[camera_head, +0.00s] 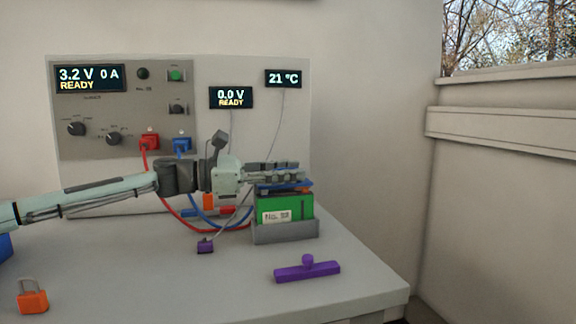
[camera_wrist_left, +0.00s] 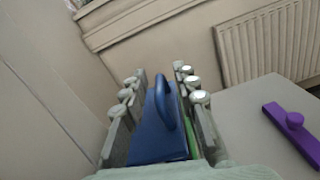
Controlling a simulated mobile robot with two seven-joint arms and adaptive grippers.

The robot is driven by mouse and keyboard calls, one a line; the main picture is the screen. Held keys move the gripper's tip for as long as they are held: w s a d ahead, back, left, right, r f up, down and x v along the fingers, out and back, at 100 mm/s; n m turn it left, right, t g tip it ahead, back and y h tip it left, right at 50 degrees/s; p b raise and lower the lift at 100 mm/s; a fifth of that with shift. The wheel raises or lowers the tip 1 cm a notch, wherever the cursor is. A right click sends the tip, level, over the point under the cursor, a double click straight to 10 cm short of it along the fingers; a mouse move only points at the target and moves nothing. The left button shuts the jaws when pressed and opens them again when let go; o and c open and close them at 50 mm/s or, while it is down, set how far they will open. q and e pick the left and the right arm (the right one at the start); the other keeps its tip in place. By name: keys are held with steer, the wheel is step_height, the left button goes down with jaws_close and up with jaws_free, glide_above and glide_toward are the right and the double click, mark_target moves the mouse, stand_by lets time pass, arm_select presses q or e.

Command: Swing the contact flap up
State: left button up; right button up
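The contact flap (camera_head: 297,185) is a blue plate lying over the top of the green battery block (camera_head: 285,209), which sits in a grey cradle (camera_head: 285,232). In the left wrist view the flap (camera_wrist_left: 150,145) carries an upright blue loop handle (camera_wrist_left: 168,105). My left gripper (camera_head: 303,172) is level, just above the flap. In the left wrist view its fingers (camera_wrist_left: 160,82) are apart, one on each side of the handle, with gaps visible. The fingers partly hide the flap in the head view. My right gripper is in neither view.
A purple bar with a knob (camera_head: 307,269) lies in front of the cradle. A small purple clip (camera_head: 205,246) and an orange padlock-like piece (camera_head: 33,301) lie to the left. Red and blue cables run from the panel (camera_head: 110,140) behind my arm. The front middle of the table is clear.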

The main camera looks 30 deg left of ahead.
arm_select(q)
jaws_close()
steer(key=shift+a+r, duration=0.15)
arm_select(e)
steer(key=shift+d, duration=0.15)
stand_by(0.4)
arm_select(q)
steer(key=shift+r, duration=0.1)
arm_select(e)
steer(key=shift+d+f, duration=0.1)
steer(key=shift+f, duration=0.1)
